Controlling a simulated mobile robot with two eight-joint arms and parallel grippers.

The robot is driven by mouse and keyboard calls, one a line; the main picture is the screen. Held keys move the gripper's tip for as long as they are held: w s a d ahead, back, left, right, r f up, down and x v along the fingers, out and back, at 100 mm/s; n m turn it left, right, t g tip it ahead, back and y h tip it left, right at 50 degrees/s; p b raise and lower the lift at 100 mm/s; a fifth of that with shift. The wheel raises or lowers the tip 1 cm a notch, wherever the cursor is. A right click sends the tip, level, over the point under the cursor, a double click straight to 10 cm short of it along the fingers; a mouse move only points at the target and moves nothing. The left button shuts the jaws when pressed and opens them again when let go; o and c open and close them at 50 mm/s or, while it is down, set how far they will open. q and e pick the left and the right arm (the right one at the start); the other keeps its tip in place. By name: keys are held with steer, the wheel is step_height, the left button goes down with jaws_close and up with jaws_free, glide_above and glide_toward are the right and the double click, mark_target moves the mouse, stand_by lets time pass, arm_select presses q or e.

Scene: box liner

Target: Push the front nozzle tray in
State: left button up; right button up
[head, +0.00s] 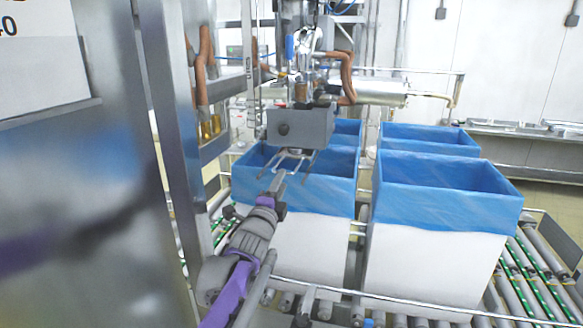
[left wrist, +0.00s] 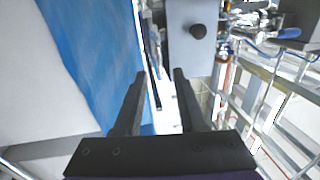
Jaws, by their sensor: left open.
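The front nozzle tray appears as a grey box front with a dark round knob (head: 302,127), above the near left lined box. In the left wrist view its flat grey face (left wrist: 190,60) and black knob fill the top middle. My left gripper (head: 281,181) reaches up from the lower left, just below and in front of the tray. In the left wrist view its two dark fingers (left wrist: 158,72) stand apart with nothing between them, pointing toward the lower part of the tray face. I cannot tell whether they touch it. My right gripper is not in view.
White boxes with blue liners stand on the roller conveyor, including the near left box (head: 300,240) below my gripper and the near right box (head: 435,260). A steel cabinet panel (head: 90,200) is close on the left. Copper hoses (head: 347,75) hang above the tray.

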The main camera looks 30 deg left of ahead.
arm_select(q)
glide_toward(293, 158)
step_height(293, 158, up, 2)
steer(key=w, duration=0.2)
steer(key=shift+w+d+p, duration=0.1)
steer(key=shift+d+p, duration=0.1)
steer(key=shift+p, duration=0.1)
jaws_close()
steer(key=shift+r, duration=0.1)
stand_by(1.1)
